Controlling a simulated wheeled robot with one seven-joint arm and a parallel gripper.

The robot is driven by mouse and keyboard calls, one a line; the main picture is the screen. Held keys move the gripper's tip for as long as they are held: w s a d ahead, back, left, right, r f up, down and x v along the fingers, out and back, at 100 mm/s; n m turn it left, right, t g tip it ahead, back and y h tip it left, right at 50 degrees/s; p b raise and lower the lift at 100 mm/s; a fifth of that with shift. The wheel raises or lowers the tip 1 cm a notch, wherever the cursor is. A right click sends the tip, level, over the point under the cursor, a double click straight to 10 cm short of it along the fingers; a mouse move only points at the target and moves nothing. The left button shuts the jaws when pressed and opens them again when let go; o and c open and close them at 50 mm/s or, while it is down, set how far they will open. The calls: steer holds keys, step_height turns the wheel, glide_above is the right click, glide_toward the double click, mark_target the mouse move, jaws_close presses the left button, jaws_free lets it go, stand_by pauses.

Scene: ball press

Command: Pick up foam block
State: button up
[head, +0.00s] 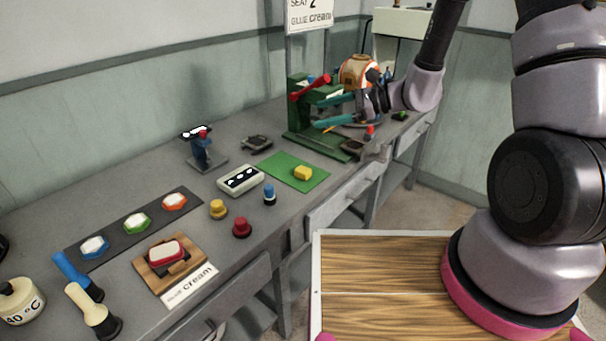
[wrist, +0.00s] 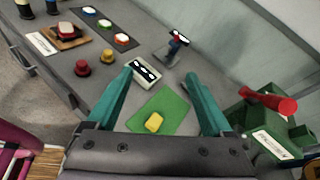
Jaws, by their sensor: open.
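A small yellow block (head: 303,173), which looks like the foam block, lies on a green mat (head: 279,168) on the grey bench in the head view. In the wrist view the yellow block (wrist: 154,122) shows between my two teal fingers, on the green mat (wrist: 172,101). My gripper (wrist: 159,74) is open, with nothing between the fingers. In the head view my gripper is behind and right of the mat, beside the green press, above the bench and apart from the block.
The green press (head: 299,118) with a red handle stands close right of the mat. Yellow (head: 218,209), red (head: 241,227) and blue (head: 269,195) knobs stand in front.

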step_height(320, 180, down, 9)
steer(key=w+m+t, duration=0.2)
steer(key=m+t, duration=0.1)
steer(key=m, duration=0.1)
steer(key=m+t+h, duration=0.2)
steer(key=m, duration=0.2)
glide_toward(307, 171)
steer(key=a+r, duration=0.1)
steer(key=shift+h, duration=0.3)
steer(key=x, duration=0.4)
steer(key=shift+w+a+f, duration=0.15)
steer(key=shift+a+f, duration=0.05)
steer(key=shift+d+f+x, duration=0.1)
steer(key=shift+f+x, duration=0.05)
steer(key=shift+x, duration=1.4)
steer(key=shift+d+f+x, duration=0.1)
steer(key=shift+f+x, duration=0.1)
steer(key=shift+x, duration=1.4)
steer(key=shift+c, duration=0.3)
jaws_close()
steer(key=shift+r, duration=0.1)
